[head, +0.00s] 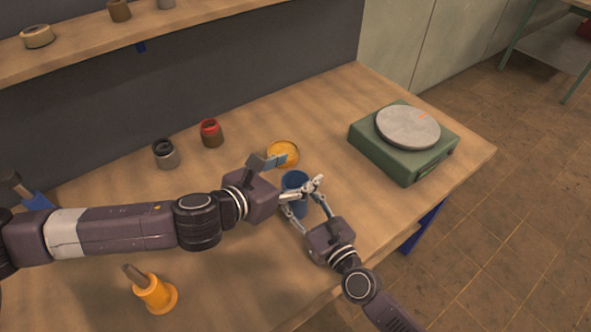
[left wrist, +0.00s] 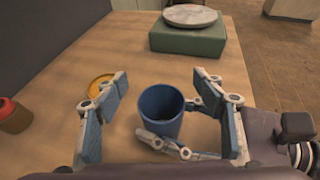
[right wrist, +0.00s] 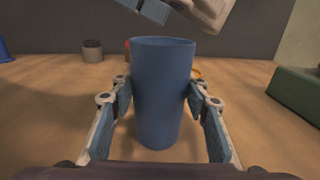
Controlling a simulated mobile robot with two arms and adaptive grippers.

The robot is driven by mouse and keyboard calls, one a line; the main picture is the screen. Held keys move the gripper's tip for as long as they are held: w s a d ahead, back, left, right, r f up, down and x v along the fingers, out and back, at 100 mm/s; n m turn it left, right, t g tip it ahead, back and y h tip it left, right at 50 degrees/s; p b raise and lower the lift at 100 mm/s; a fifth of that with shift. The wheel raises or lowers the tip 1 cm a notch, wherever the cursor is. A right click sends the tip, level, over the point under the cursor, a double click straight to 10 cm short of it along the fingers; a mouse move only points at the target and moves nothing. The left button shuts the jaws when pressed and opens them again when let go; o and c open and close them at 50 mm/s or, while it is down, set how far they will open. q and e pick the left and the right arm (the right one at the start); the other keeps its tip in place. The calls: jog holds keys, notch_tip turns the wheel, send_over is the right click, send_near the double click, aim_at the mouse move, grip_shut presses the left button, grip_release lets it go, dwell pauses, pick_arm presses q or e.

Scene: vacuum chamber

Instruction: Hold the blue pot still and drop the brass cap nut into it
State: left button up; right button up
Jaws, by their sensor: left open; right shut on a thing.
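The blue pot (head: 294,181) stands upright on the wooden bench. My right gripper (head: 303,197) is shut on it, with one finger on each side of its wall in the right wrist view (right wrist: 163,95). My left gripper (head: 291,172) is open above and beside the pot; in the left wrist view the pot (left wrist: 161,112) shows between and below its spread fingers, with nothing held. I cannot make out the brass cap nut in any view. The inside of the pot looks dark, and its bottom cannot be seen.
A shallow yellow dish (head: 284,152) lies just behind the pot. A green scale (head: 400,155) with a round plate stands at right. The front right bench is clear.

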dwell(0.3)
pick_arm(q)
jog(key=shift+r, duration=2.5)
pick_arm(e)
jog(key=o, duration=1.3)
jog(key=v, duration=1.2)
jog(key=shift+d, duration=0.1)
